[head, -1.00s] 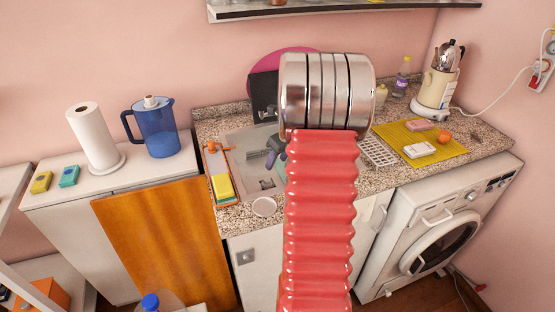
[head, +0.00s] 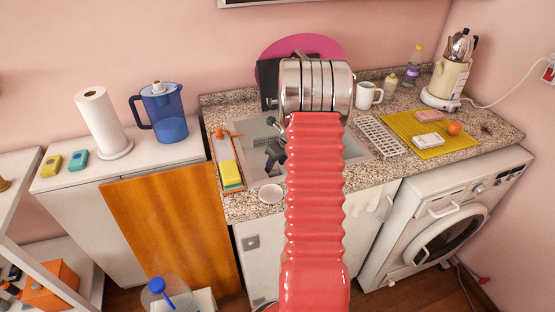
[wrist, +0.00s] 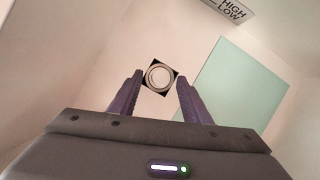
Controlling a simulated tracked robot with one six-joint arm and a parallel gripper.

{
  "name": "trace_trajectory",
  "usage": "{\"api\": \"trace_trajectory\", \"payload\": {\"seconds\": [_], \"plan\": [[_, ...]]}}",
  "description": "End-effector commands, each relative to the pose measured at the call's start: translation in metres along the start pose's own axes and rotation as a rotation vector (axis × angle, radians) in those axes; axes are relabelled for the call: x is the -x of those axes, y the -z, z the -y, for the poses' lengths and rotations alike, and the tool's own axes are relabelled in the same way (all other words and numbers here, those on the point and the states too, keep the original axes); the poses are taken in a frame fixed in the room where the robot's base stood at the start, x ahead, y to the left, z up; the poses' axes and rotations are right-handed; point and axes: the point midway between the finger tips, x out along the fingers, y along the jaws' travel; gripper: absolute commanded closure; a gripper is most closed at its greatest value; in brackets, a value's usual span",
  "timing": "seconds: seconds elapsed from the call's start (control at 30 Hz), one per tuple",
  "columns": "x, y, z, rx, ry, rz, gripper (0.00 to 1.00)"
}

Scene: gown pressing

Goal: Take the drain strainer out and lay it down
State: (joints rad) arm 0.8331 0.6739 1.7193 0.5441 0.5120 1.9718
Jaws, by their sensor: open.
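I cannot make out the strainer there. A small white round dish (head: 271,193) lies on the speckled counter (head: 238,206) in front of the sink.
A tray with a yellow sponge (head: 231,174) lies left of the sink. A white rack (head: 381,136), a mug (head: 367,95) and a yellow mat (head: 440,145) are to the right. A dark board (head: 268,84) stands behind. Bare counter shows along the front edge.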

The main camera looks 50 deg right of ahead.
Motion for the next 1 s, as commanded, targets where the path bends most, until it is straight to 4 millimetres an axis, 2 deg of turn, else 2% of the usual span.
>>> {"api": "trace_trajectory", "payload": {"seconds": [0.2, 0.5, 1.0], "plan": [[-0.0138, -0.0001, 0.0009, -0.001, 0.002, 0.001, 0.56], [-0.0147, 0.0002, 0.0012, -0.002, 0.002, 0.001, 0.57], [-0.0145, 0.0007, 0.0015, -0.002, 0.002, 0.0, 0.92]]}}
